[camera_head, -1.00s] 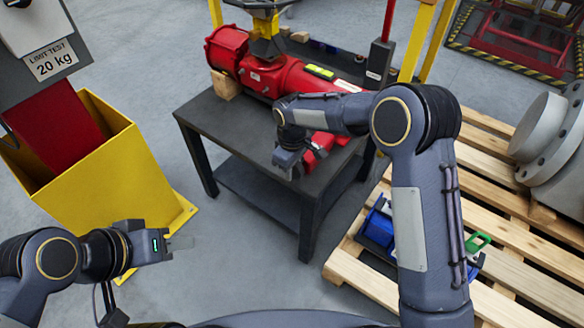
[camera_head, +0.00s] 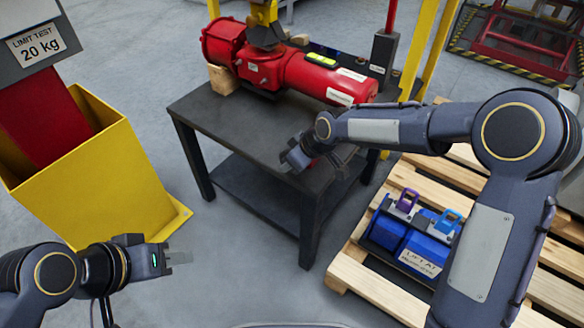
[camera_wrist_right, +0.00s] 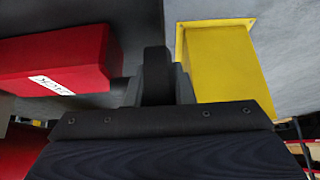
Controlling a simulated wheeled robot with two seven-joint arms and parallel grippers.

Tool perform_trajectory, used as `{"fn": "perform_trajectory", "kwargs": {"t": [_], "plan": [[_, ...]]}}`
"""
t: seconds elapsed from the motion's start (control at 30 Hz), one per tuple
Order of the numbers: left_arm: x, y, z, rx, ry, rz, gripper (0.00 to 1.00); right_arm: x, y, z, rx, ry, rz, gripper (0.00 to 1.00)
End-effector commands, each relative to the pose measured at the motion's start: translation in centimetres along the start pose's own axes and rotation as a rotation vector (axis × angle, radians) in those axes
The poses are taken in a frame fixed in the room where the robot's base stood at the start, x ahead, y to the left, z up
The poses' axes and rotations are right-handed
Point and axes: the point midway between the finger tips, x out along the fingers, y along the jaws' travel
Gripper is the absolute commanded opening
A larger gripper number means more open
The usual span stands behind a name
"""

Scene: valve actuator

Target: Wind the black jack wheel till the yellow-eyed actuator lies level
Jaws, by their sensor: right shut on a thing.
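The red actuator (camera_head: 280,68) lies on the dark bench, its left end by a wooden block (camera_head: 223,80). A bright yellow-green eye (camera_head: 321,60) sits on top of its cylinder; its reading is too small to tell. My right gripper (camera_head: 292,160) is at the bench's front edge, shut on a black part, seemingly the jack wheel (camera_wrist_right: 156,76), which shows upright between the fingers in the right wrist view. The red labelled jack body (camera_wrist_right: 60,62) is left of it there. My arm mostly hides the jack in the head view. My left gripper (camera_head: 180,258) hangs away from the bench, apparently empty.
A yellow bin (camera_head: 95,185) with a "20 kg" limit sign (camera_head: 38,42) stands left of the bench (camera_head: 220,115). A pallet (camera_head: 350,275) at right carries a blue box (camera_head: 410,240) with padlocks. Yellow posts (camera_head: 415,45) rise behind. Grey floor lies clear between bin and bench.

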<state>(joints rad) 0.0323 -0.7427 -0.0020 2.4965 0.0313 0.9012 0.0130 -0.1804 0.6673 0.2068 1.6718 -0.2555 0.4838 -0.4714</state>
Motion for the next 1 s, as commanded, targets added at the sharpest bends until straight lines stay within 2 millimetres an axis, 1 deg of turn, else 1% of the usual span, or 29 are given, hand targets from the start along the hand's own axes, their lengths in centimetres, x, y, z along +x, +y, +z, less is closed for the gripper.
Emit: {"fn": "perform_trajectory", "kwargs": {"t": [0.03,0.13,0.63,0.67,0.8,1.0], "plan": [[0.47,-0.22,0.24,0.0,0.0,0.0,0.36,0.13,0.08,0.04,0.001,0.021,0.002,0.0],[0.72,-0.33,0.36,0.0,0.0,0.0,0.36,0.04,0.09,-0.01,0.002,0.044,0.002,0.0],[0.8,-0.37,0.4,0.0,0.0,0.0,0.36,-0.15,0.05,-0.26,0.0,0.064,0.002,0.0],[0.8,-0.37,0.4,0.0,0.0,0.0,0.36,-0.15,0.05,-0.26,0.0,0.064,0.002,0.26],[0.8,-0.37,0.4,0.0,0.0,0.0,0.36,-0.1,0.03,-0.19,0.0,0.062,0.001,0.44],[0.81,-0.37,0.41,0.0,0.0,0.0,0.36,-0.05,0.02,-0.1,0.0,0.06,0.0,0.44]]}}
